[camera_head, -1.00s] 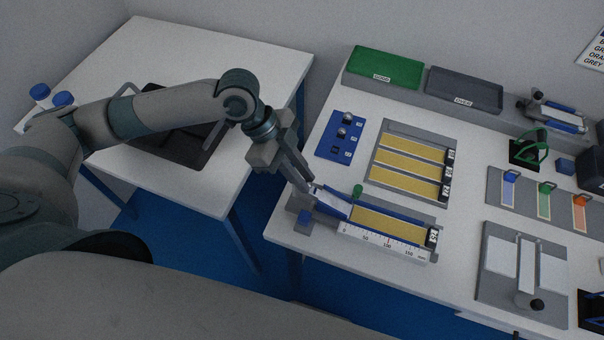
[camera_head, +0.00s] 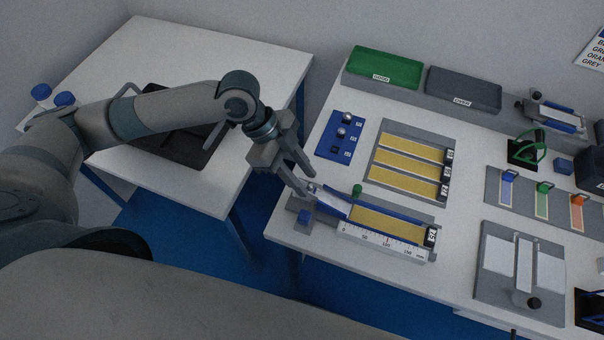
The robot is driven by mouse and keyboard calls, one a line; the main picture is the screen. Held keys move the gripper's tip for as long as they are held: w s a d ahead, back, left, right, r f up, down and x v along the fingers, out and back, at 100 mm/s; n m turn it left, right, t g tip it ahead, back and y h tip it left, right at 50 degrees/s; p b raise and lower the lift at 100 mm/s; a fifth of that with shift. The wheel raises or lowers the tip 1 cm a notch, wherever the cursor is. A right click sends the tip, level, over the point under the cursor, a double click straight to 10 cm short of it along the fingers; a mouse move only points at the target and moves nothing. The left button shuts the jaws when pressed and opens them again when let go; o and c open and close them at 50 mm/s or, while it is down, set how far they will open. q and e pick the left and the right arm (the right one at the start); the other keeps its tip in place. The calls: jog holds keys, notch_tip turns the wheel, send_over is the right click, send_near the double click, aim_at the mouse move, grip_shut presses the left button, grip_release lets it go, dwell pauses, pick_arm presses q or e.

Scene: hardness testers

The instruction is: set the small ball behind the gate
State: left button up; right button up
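My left gripper (camera_head: 306,184) is open, with its fingers spread over the upper end of a small blue-sided ramp (camera_head: 334,206). A small shiny spot (camera_head: 312,187) at the ramp top by the fingertips may be the small ball; it is too small to be sure. A green knob (camera_head: 357,189) stands beside the ramp, perhaps part of the gate; the gate itself cannot be made out. A blue holder (camera_head: 332,146) carries two shiny balls in its upper places; its lowest place looks empty. My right gripper is not in view.
The ramp leads to a yellow track (camera_head: 385,223) with a ruler (camera_head: 385,245) in front. A tray of yellow strips (camera_head: 408,166) lies behind. Green (camera_head: 385,68) and grey (camera_head: 463,90) boxes stand at the back. A gap separates the side table (camera_head: 265,75) from the bench.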

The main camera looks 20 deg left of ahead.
pick_arm(q)
jog(key=shift+o, duration=0.2)
jog(key=shift+r, duration=0.1)
